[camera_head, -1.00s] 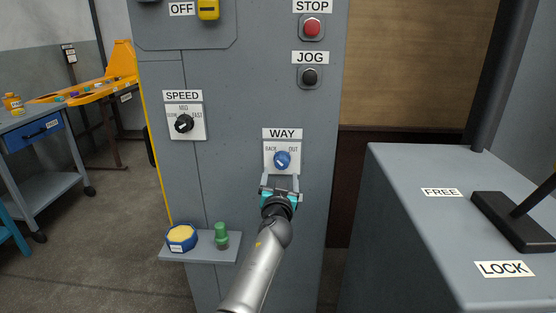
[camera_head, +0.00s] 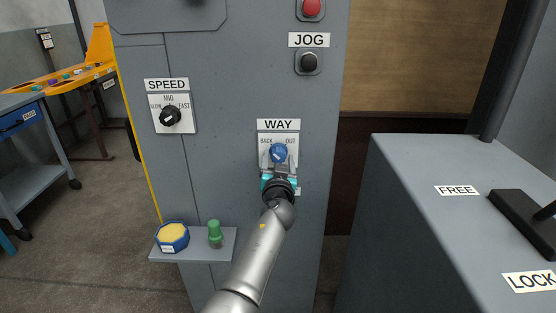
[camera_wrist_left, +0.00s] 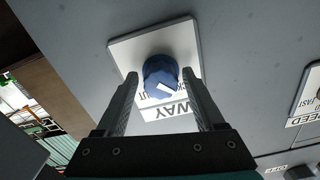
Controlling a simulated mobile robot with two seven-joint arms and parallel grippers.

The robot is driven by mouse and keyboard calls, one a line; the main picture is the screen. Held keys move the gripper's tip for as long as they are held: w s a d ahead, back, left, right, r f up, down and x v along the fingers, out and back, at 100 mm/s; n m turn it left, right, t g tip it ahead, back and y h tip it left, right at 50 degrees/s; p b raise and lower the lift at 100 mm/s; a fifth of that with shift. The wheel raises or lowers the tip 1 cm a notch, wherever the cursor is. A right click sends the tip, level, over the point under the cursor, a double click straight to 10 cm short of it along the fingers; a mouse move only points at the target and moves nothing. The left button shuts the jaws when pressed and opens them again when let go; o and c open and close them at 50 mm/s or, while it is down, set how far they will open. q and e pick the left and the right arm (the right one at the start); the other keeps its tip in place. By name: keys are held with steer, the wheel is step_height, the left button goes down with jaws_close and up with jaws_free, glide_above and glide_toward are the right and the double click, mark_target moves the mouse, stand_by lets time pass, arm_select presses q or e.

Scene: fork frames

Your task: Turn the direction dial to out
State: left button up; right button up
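The direction dial (camera_head: 278,153) is a round blue knob on a white plate under the WAY label, with BACK at upper left and OUT at upper right. It also shows in the left wrist view (camera_wrist_left: 160,74), where the plate appears upside down. A small white mark is on its face; I cannot tell surely which word it points to. My left gripper (camera_head: 279,167) is in front of and just below the dial. In the left wrist view its fingers (camera_wrist_left: 160,77) are open, one on each side of the knob, with small gaps. My right gripper is not in view.
The black SPEED dial (camera_head: 170,116) is at the left on the same grey cabinet, and the black JOG button (camera_head: 309,62) is above. A grey cabinet (camera_head: 440,240) stands at right.

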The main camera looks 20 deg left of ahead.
arm_select(q)
jaws_close()
stand_by(0.3)
